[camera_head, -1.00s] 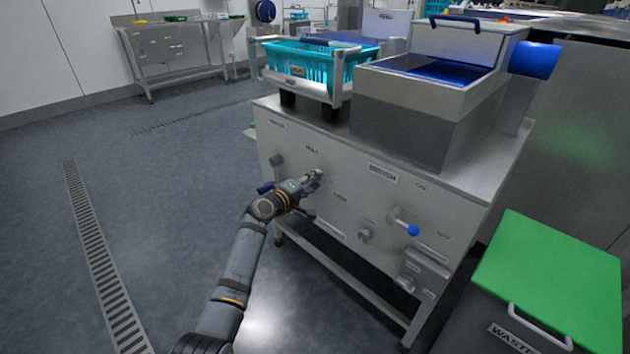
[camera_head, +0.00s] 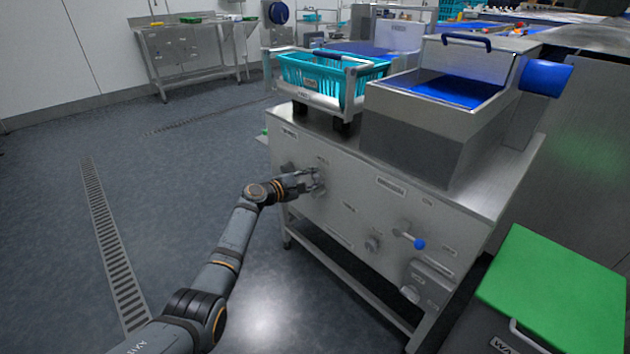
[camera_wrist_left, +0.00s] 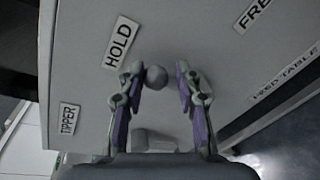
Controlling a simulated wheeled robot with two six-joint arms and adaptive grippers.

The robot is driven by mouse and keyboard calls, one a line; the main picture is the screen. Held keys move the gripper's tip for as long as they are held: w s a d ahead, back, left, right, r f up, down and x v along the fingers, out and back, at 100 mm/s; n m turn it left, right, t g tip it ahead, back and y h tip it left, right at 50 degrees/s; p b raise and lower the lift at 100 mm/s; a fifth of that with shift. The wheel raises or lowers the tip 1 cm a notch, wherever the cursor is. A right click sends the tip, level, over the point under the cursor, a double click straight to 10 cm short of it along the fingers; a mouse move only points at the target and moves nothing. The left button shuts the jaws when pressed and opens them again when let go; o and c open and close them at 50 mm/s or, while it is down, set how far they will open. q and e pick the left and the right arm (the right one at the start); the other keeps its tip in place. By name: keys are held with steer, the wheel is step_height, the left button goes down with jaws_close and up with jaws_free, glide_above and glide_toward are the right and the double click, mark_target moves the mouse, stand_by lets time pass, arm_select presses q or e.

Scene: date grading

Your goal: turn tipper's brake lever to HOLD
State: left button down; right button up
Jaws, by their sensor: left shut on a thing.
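My left gripper (camera_head: 318,182) is at the front panel of the steel machine (camera_head: 335,180), on its left part. In the left wrist view my two purple-padded fingers (camera_wrist_left: 155,95) stand on either side of the tipper's brake lever, whose round grey knob (camera_wrist_left: 156,76) shows between the fingertips. The gripper is shut on the lever. The knob is close to the HOLD label (camera_wrist_left: 121,42) and farther from the FREE label (camera_wrist_left: 255,12). A TIPPER label (camera_wrist_left: 69,118) is at the left. In the head view the gripper hides most of the lever. My right gripper is out of view.
A blue-knobbed lever (camera_head: 419,244) is farther right on the panel. A teal crate (camera_head: 318,77) sits in a frame on top. A green-lidded waste bin (camera_head: 555,290) stands at the right. The floor at left is open, with a drain (camera_head: 113,245).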

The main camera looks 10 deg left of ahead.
arm_select(q)
steer(key=shift+a+f, duration=0.25)
steer(key=shift+a, duration=0.1)
steer(key=c, duration=1.3)
jaws_free()
steer(key=o, duration=0.4)
steer(key=shift+w+a+f, duration=0.1)
steer(key=shift+a+f, duration=0.05)
steer(key=shift+o, duration=0.2)
steer(key=v, duration=1.2)
